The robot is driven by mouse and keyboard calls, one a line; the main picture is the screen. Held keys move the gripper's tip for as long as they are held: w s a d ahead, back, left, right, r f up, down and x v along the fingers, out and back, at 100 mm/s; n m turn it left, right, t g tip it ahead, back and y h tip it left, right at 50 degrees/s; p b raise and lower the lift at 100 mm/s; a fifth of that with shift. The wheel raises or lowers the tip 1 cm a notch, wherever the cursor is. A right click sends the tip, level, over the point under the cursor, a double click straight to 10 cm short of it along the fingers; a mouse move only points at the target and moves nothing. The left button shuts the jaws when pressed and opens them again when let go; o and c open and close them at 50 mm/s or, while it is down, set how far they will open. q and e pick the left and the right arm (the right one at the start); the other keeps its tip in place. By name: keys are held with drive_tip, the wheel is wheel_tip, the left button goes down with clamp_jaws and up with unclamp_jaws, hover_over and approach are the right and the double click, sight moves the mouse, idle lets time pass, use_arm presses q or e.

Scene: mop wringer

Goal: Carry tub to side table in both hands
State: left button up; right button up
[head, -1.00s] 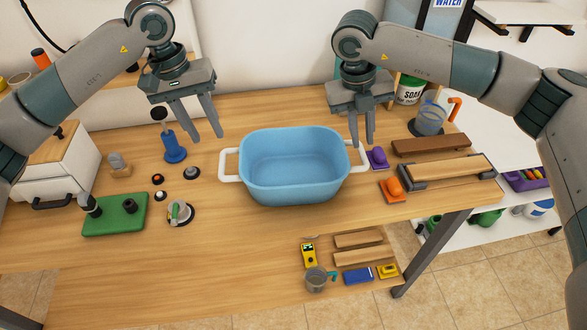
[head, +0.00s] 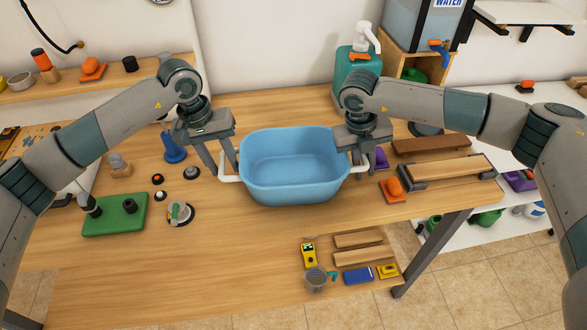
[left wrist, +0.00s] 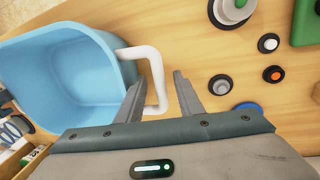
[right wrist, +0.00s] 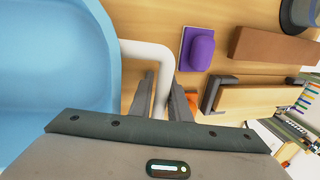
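The light-blue tub (head: 293,190) stands upright and empty on the wooden workbench (head: 200,270). It has a white handle at each end. My left gripper (head: 221,172) is open at the left handle; in the left wrist view that handle (left wrist: 155,65) passes between the spread fingers (left wrist: 158,92). My right gripper (head: 365,170) is open at the right handle; in the right wrist view that handle (right wrist: 158,60) lies between its fingers (right wrist: 163,90), with a narrow gap. The fingers partly hide both handles in the head view.
A purple block (right wrist: 198,50), an orange block on a pad (head: 392,187) and wooden planks (head: 445,170) lie right of the tub. A green board (head: 115,218) and a blue-based tool (head: 173,150) are left. A white shelf unit (head: 480,227) stands right, with tiled floor in front.

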use_arm(q)
drive_tip(key=c, duration=0.4)
use_arm(e)
drive_tip(key=c, duration=0.3)
use_arm(q)
clamp_jaws()
use_arm(e)
clamp_jaws()
